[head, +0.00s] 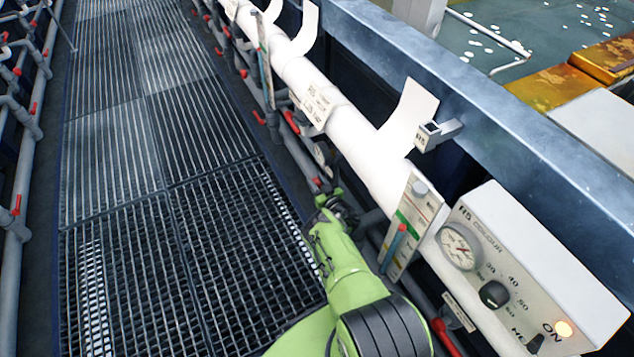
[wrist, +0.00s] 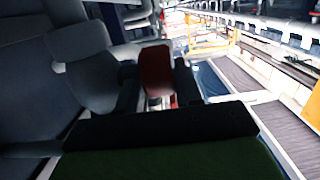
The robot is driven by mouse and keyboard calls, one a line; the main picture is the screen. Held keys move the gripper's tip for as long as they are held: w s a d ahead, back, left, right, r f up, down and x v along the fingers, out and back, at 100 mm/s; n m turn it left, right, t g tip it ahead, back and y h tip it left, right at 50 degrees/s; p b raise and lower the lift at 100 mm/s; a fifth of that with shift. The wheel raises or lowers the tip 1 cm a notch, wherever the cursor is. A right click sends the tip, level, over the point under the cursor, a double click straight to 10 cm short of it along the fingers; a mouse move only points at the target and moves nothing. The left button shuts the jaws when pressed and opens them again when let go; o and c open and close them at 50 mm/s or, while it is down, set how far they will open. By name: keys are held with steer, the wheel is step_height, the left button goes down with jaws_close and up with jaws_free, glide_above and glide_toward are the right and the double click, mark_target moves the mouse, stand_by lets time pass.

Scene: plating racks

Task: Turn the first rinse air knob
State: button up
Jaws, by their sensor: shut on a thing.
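My gripper (head: 338,207) is at the end of my green arm, low beside the white pipe and over the edge of the walkway grating. In the wrist view its two dark fingers (wrist: 157,88) are closed on the sides of a red knob (wrist: 156,66), which stands up between them. In the head view the held knob is mostly hidden by the gripper. I cannot read a label that names it as the first rinse air knob.
Other red valve handles (head: 291,122) line the pipework. A flow meter panel (head: 414,225) and a control box (head: 530,275) with a dial gauge and lit lamp stand right of my arm. The grating walkway (head: 150,200) is clear.

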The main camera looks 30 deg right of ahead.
steer(key=shift+f, duration=0.15)
steer(key=o, duration=0.7)
steer(key=s+p, duration=0.1)
steer(key=s, duration=0.3)
steer(key=s+r+p, duration=0.1)
steer(key=s+p, duration=0.1)
steer(key=s, duration=0.2)
steer(key=s+p, duration=0.1)
steer(key=s, duration=0.3)
steer(key=shift+a+r, duration=0.25)
steer(key=shift+a, duration=0.15)
